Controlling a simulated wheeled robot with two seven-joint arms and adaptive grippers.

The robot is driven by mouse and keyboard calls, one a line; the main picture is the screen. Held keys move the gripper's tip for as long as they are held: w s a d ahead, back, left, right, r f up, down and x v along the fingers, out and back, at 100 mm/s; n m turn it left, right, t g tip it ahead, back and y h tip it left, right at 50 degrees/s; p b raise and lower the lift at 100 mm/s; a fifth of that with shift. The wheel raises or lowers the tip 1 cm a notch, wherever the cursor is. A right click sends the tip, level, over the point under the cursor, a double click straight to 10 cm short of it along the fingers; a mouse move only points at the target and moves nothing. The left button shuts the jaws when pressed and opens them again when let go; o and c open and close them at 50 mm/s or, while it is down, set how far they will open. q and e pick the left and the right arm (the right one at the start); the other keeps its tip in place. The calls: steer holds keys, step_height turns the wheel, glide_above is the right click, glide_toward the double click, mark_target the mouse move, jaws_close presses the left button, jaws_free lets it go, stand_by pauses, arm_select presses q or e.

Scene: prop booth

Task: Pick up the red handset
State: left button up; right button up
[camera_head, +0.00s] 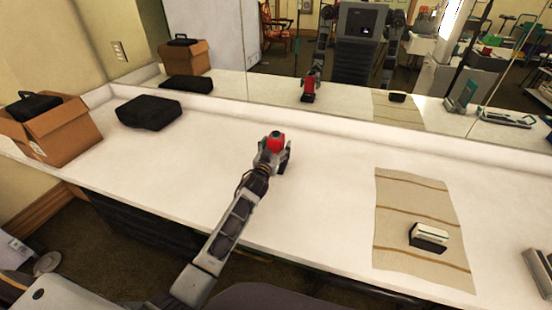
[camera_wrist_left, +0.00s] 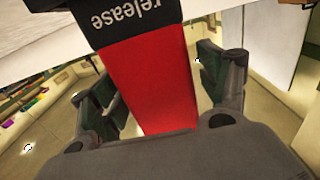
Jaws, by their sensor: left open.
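The red handset (camera_head: 276,142) is at the middle of the white counter, partly hidden by my left gripper (camera_head: 279,157). In the left wrist view the handset (camera_wrist_left: 152,85) is a red body with a black end marked "release". There my left gripper (camera_wrist_left: 165,85) is open, with one finger on each side of the red body. A gap shows beside the right finger; contact at the left finger cannot be told. My right gripper is not directly in view.
A striped beige mat (camera_head: 408,197) bears a black-and-white block (camera_head: 429,237). A black case (camera_head: 149,112) and a cardboard box (camera_head: 62,139) stand at the left. A mirror (camera_head: 345,80) behind the counter (camera_head: 190,165) reflects the scene. A grey item (camera_head: 540,268) is at the right edge.

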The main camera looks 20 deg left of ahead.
mark_target(276, 132)
steer(key=shift+s, duration=0.15)
arm_select(q)
jaws_close()
arm_select(e)
steer(key=shift+f, duration=0.1)
stand_by(0.4)
arm_select(q)
steer(key=shift+r, duration=0.1)
steer(key=shift+r, duration=0.45)
step_height(276, 132, up, 8)
steer(key=shift+f+p, duration=0.1)
steer(key=shift+p, duration=0.6)
steer(key=shift+r, duration=0.65)
arm_select(e)
steer(key=shift+s+d+g, duration=0.15)
steer(key=shift+s+d, duration=0.4)
steer(key=shift+s, duration=0.2)
steer(key=shift+s+d+g, duration=0.15)
steer(key=shift+s+d, duration=0.35)
steer(key=shift+s, duration=0.25)
steer(key=shift+w+a, duration=0.1)
